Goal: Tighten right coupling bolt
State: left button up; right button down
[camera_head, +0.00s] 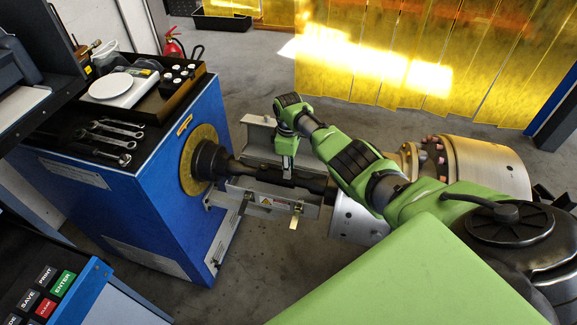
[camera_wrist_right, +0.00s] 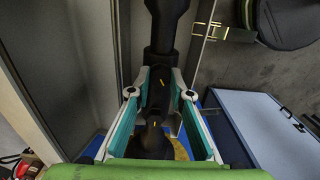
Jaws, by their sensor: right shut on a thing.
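The dark drive shaft (camera_head: 247,171) runs from the blue machine's round yellow-rimmed hub (camera_head: 205,158) towards the large metal rotor (camera_head: 480,167). My right gripper (camera_head: 288,170) reaches down onto the shaft between the open guard's panels. In the right wrist view the teal-padded fingers (camera_wrist_right: 160,100) lie on both sides of the black shaft coupling (camera_wrist_right: 157,105), shut on it. Two short yellow marks show on the coupling, one above the other. I cannot make out a single coupling bolt. My left gripper is not in view.
Several wrenches (camera_head: 112,133) lie on the blue machine's top, beside a black tray with a white round scale (camera_head: 110,88). The guard (camera_head: 275,203) has a warning label and latches. A button panel (camera_head: 45,290) is at lower left. Yellow curtains (camera_head: 400,55) hang behind clear floor.

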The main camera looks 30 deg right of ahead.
jog(key=m+p, duration=0.1)
jog(key=m, duration=0.5)
jog(key=shift+r, duration=0.1)
jog(key=shift+m, duration=0.3)
dwell(0.3)
jog(key=c, duration=1.8)
grip_release()
jog(key=shift+c, duration=0.2)
notch_tip(320, 180, up, 12)
